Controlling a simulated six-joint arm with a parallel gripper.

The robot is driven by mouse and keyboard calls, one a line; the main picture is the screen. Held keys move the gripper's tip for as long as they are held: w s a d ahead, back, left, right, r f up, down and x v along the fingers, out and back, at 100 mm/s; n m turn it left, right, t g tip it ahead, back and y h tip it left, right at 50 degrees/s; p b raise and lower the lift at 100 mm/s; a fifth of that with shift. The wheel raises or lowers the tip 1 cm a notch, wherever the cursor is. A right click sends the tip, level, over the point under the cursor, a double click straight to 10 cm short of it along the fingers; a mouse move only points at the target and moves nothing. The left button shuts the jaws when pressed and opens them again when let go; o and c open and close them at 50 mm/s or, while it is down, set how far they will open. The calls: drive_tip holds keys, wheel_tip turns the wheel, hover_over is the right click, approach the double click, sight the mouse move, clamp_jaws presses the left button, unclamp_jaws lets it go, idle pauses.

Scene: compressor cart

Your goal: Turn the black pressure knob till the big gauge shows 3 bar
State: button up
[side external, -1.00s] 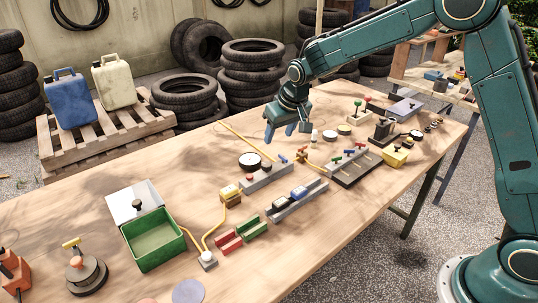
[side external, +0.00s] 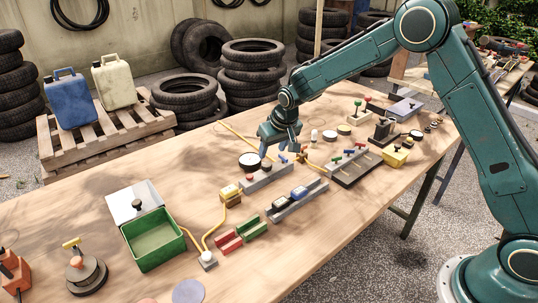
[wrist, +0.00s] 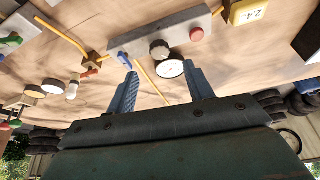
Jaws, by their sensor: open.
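The black knob (wrist: 159,48) sits on a long grey block (wrist: 180,34), beside a round red button (wrist: 197,34). The big gauge (wrist: 170,68) with a white face lies right beside the knob. In the side view the gauge (side external: 249,160) stands behind the grey block (side external: 270,178); its needle and marks are too small to read. My gripper (side external: 281,151) is above the block's far right end, fingers pointing down and apart. In the wrist view my gripper (wrist: 163,71) has its open fingers on either side of the gauge and knob in the picture, apart from both.
A blue lever (wrist: 124,60) is at the block's end. A yellow box (wrist: 247,12) appears to show 2.4. A lever rack (side external: 355,168) stands to the right, and a green open box (side external: 155,242) to the left.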

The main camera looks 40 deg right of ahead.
sight(267, 164)
drive_tip(key=shift+x, duration=3.65)
drive_tip(key=shift+s, duration=0.1)
drive_tip(key=c, duration=1)
